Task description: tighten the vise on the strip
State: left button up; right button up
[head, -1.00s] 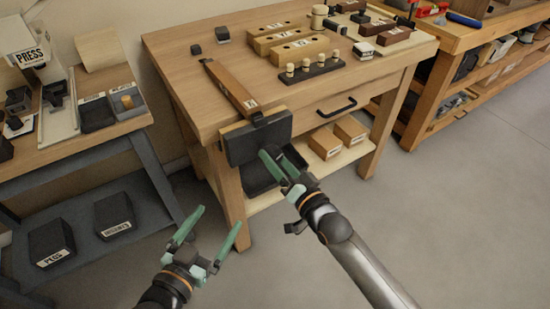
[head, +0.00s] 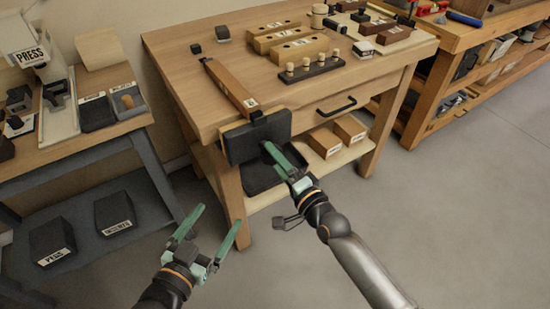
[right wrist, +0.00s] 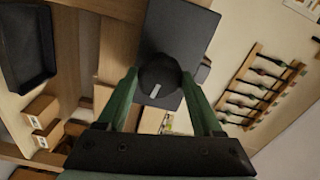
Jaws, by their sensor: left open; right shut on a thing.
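The vise (head: 245,141) is on the bench's front left corner, with a broad dark front jaw plate. The strip (head: 231,88) is a long brown wooden bar with a label at its near end. It lies on the bench top with that end at the vise's top edge; I cannot tell how tightly it is clamped. My right gripper (head: 271,151) is at the front of the jaw plate. In the right wrist view, its green fingers (right wrist: 160,88) are shut around a round black knob (right wrist: 160,70) with a pale mark. My left gripper (head: 211,226) is open and empty, low in front.
The bench top (head: 190,70) holds a peg rack (head: 310,68), wooden blocks (head: 285,38) and small dark blocks. A drawer handle (head: 337,106) sticks out right of the vise. A black tray (head: 264,176) is below it. The floor at right is clear.

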jog(key=o, duration=1.2)
pick_arm(q)
jog(key=shift+r, duration=0.1)
pick_arm(e)
jog(key=shift+s+d, duration=0.1)
jog(key=shift+s, duration=0.05)
pick_arm(q)
notch_tip(320, 180, up, 2)
jog(key=p, duration=0.2)
jog(key=shift+r+p, duration=0.25)
jog(key=shift+p, duration=0.1)
pick_arm(e)
jog(key=v, duration=0.6)
jog(key=shift+s+d, duration=0.25)
jog(key=shift+s, duration=0.05)
